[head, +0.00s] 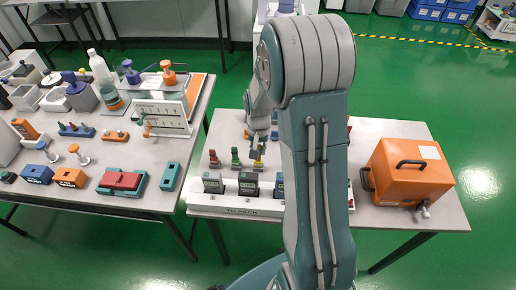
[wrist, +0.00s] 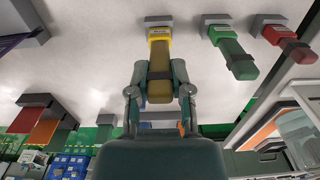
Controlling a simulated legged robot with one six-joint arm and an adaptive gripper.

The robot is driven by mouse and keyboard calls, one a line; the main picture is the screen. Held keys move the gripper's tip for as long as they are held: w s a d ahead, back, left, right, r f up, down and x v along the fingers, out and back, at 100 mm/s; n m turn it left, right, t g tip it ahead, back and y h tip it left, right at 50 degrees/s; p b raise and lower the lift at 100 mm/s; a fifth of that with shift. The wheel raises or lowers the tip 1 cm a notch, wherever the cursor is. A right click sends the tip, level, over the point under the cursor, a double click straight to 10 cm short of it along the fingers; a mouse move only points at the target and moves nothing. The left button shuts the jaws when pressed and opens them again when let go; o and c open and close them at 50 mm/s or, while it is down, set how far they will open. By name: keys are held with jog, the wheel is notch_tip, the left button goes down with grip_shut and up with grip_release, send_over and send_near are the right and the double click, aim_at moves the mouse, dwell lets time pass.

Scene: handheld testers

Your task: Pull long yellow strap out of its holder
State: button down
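The long yellow piece (wrist: 160,38) runs out from a grey holder (wrist: 158,20) on the pale surface in the wrist view. It has a dark band across it and an olive part toward me. My gripper (wrist: 160,72) has one finger on each side of this piece, near the band. The fingers look very close to its sides, but contact is not clear. In the head view my gripper (head: 258,146) is over the yellow piece on the middle table, small and partly blocked by my arm.
A green piece (wrist: 231,48) and a red piece (wrist: 284,37) sit in holders alongside. An orange case (head: 408,172) stands right. The left table (head: 148,175) is crowded.

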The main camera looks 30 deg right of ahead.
jog(key=shift+r, duration=0.15)
jog(key=shift+r, duration=2.4)
